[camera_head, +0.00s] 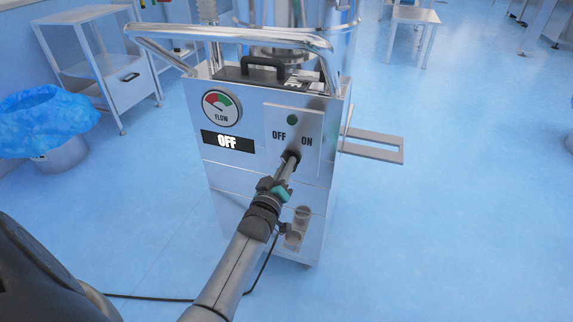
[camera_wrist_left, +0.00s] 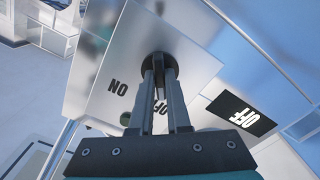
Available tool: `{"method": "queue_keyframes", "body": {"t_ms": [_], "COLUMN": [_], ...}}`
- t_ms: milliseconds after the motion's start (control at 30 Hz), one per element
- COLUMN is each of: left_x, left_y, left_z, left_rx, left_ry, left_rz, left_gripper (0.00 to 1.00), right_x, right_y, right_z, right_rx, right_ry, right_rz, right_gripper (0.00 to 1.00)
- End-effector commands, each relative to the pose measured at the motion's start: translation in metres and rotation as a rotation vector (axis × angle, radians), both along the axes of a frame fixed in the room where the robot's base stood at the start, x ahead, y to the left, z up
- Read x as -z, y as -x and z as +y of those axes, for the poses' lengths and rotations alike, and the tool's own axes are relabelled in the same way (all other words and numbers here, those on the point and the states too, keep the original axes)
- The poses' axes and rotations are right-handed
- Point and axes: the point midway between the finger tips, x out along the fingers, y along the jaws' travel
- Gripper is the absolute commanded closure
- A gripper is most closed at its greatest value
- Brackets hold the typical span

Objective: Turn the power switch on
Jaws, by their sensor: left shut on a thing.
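The metal machine cabinet (camera_head: 225,170) stands ahead, with a switch plate (camera_head: 309,117) marked OFF and ON on its front. The dark round power switch (camera_head: 294,154) sits below and between these labels. My left gripper (camera_head: 289,162) reaches it from the front, its fingers shut on the switch. In the left wrist view, the fingers (camera_wrist_left: 159,80) close on the black knob (camera_wrist_left: 157,61), partly hiding it and the OFF label. A dark green lamp (camera_head: 292,119) is above the switch. The display (camera_head: 228,141) reads OFF. My right gripper is not in view.
A flow gauge (camera_head: 221,107) is left of the switch plate. A tubular handle rail (camera_head: 225,34) runs above the front. A bin with a blue liner (camera_head: 45,118) and a white cart (camera_head: 104,75) stand left. The floor at right is mostly clear.

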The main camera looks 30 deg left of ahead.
Motion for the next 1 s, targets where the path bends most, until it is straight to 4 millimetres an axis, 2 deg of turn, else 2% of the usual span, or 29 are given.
{"method": "queue_keyframes", "body": {"t_ms": [167, 500, 1000], "left_x": [-0.001, -0.001, 0.0], "left_y": [0.0, 0.0, 0.0], "left_z": [0.0, 0.0, 0.0], "left_rx": [0.0, 0.0, 0.001], "left_ry": [-0.143, -0.456, -0.919], "left_rz": [0.037, 0.112, 0.223], "left_gripper": [1.0, 1.0, 1.0], "right_x": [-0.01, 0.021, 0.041], "right_y": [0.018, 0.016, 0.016], "right_z": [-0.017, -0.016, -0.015], "right_rx": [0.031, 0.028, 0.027], "right_ry": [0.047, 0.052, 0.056], "right_rz": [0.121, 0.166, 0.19], "right_gripper": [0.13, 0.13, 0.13]}}
